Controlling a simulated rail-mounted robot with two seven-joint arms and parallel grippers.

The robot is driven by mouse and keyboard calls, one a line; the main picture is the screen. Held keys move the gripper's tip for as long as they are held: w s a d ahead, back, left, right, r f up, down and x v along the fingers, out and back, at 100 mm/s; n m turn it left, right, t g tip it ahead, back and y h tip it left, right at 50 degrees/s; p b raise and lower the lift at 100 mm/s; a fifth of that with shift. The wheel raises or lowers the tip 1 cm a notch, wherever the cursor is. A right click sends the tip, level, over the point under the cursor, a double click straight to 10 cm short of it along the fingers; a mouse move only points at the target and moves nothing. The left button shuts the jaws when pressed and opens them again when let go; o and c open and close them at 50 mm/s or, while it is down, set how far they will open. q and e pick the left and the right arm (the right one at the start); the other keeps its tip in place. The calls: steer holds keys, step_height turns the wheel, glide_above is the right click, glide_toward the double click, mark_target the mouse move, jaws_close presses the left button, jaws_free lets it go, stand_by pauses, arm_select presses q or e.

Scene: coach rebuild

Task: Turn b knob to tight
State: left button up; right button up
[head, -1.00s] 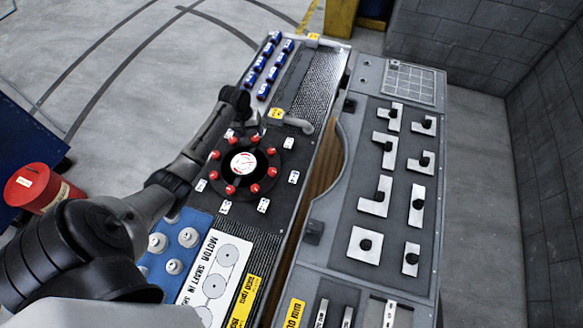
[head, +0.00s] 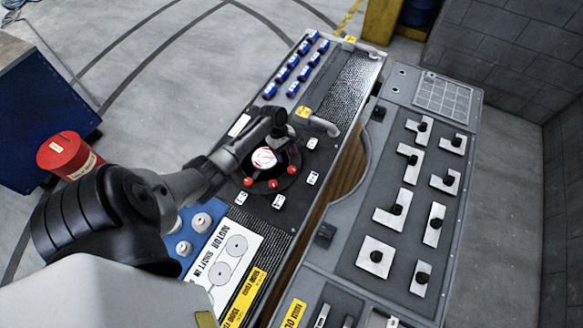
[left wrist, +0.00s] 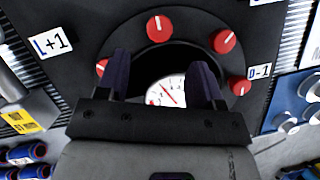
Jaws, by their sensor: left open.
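Several red knobs sit on a black ring around a white dial (head: 264,158) on the console; one is this near red knob (head: 273,184). In the left wrist view, red knobs (left wrist: 222,41) curve around the dial (left wrist: 168,92), with labels "L+1" (left wrist: 51,43) and "D-1" (left wrist: 260,71). I cannot tell which knob is b. My left gripper (head: 284,132) hangs over the far part of the ring and hides some knobs in the head view. In the left wrist view its fingers (left wrist: 162,78) are apart, with the dial partly between them and no knob held. My right gripper is not in view.
A grey bent handle (head: 325,125) stands just beyond the ring. White knobs (head: 201,221) are on a blue panel nearer me.

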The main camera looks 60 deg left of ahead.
mark_target(292, 169)
arm_select(q)
steer(key=b+x, duration=0.1)
steer(key=x, duration=0.7)
steer(key=shift+c, duration=0.2)
steer(key=c, duration=0.9)
steer(key=shift+o, duration=0.2)
